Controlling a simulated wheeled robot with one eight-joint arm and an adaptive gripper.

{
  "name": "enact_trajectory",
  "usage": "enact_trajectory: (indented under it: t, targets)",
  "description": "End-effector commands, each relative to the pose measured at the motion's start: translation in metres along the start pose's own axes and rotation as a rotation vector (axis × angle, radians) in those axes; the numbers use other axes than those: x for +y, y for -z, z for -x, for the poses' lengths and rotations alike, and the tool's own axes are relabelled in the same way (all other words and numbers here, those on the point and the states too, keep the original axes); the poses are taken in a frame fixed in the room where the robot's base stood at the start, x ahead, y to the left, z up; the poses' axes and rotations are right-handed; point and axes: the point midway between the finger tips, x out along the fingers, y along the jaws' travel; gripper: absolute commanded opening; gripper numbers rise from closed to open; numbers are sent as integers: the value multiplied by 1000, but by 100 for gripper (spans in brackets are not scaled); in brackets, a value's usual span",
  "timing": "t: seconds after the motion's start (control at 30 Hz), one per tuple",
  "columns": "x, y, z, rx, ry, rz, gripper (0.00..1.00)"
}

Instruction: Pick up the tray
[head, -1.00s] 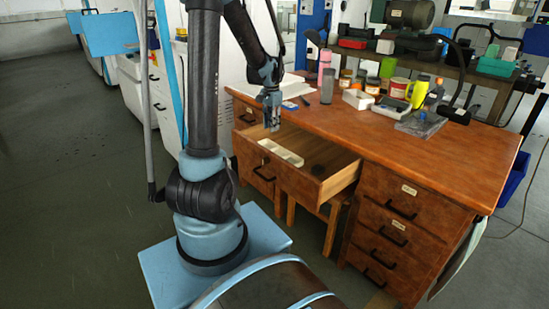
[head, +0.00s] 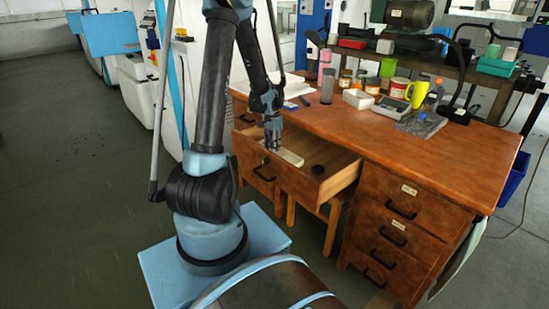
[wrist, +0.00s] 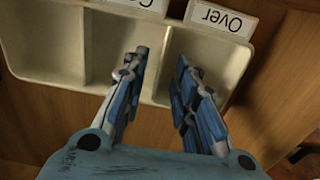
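The tray (head: 291,158) is a cream-white shallow box with compartments, lying in the open desk drawer (head: 340,178). In the wrist view the tray (wrist: 45,42) shows several compartments and labels, one reading "Over". My gripper (head: 272,146) is down at the tray in the head view and covers its left part. In the wrist view my gripper (wrist: 161,60) is open, its two fingers apart. One finger is over the middle compartment and the other over the right one, with a divider between them. I cannot tell whether the fingers touch the tray.
The desktop (head: 440,150) above holds a grey cylinder (head: 327,86), a scale (head: 391,107), a yellow bottle (head: 419,92) and other items.

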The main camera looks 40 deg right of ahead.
Motion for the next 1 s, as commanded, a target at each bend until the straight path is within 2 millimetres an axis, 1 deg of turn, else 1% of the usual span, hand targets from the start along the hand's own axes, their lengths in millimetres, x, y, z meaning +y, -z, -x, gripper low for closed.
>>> enact_trajectory:
  t: [0.1, 0.37, 0.5, 0.87, 1.0]
  targets:
    - [0, 0, -7, 0, 0, 0, 27]
    - [0, 0, -8, 0, 0, 0, 27]
    - [0, 0, -8, 0, 0, 0, 0]
    - [0, 0, -8, 0, 0, 0, 0]
    - [0, 0, -4, 0, 0, 0, 0]
